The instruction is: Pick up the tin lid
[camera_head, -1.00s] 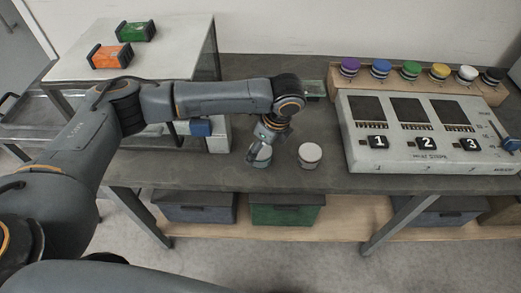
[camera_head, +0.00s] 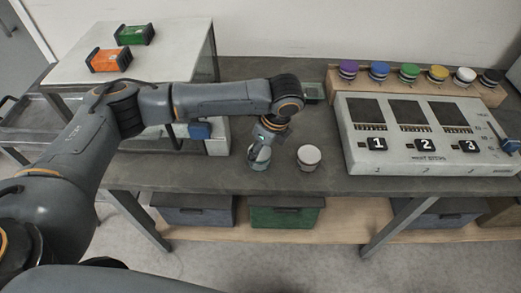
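A small round tin (camera_head: 259,163) stands near the front edge of the dark workbench. My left gripper (camera_head: 259,152) points down over it, with its fingers at the tin's top. The gripper covers most of the lid, and I cannot tell whether the fingers are closed on it. A second round tin with a whitish top (camera_head: 308,157) stands upright just to the right, apart from the gripper. My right gripper is not in view.
A grey panel with slots numbered 1, 2 and 3 (camera_head: 420,168) stands to the right. Behind it, several coloured knobs sit on a wooden rack (camera_head: 490,94). A raised white table (camera_head: 165,65) at left holds an orange box (camera_head: 108,60) and a green box (camera_head: 134,34).

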